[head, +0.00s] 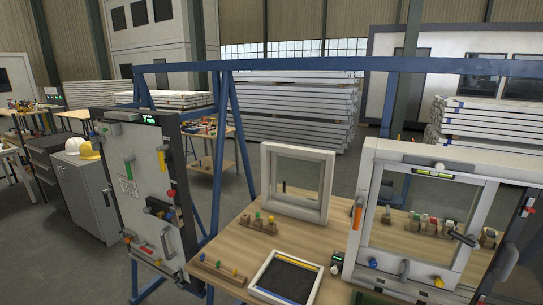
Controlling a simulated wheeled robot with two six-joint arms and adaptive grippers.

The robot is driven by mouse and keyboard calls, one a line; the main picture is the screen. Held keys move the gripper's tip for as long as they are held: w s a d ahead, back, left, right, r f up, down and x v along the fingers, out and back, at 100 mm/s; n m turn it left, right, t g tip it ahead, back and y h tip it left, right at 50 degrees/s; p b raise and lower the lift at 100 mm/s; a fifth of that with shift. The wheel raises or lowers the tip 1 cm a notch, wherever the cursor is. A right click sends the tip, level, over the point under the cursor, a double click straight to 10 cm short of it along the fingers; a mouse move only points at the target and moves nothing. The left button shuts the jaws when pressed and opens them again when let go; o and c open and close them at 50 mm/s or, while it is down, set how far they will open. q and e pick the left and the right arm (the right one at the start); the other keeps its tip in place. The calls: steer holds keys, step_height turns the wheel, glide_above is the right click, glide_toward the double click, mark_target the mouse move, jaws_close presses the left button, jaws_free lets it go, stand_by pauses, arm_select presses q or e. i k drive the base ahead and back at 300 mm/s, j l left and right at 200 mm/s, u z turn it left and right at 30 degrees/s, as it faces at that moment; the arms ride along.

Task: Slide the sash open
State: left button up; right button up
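A large white window frame (378,152) stands upright at the right on the wooden bench. Inside it sits a lighter sash (481,215) around a see-through pane, with a dark handle (462,238) on its right side. Shelves or parts behind show through the pane. I cannot tell whether the sash is slid fully shut. Neither of my grippers is in view.
The wooden bench (245,243) holds a smaller white frame (296,210), a tray with a dark mesh (286,278) and peg blocks. A grey panel with fittings (140,190) stands left on a blue metal frame (218,150). Floor is clear between the cabinet and panel.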

mark_target(406, 266)
steer(key=z, duration=1.3)
steer(key=j, duration=0.25)
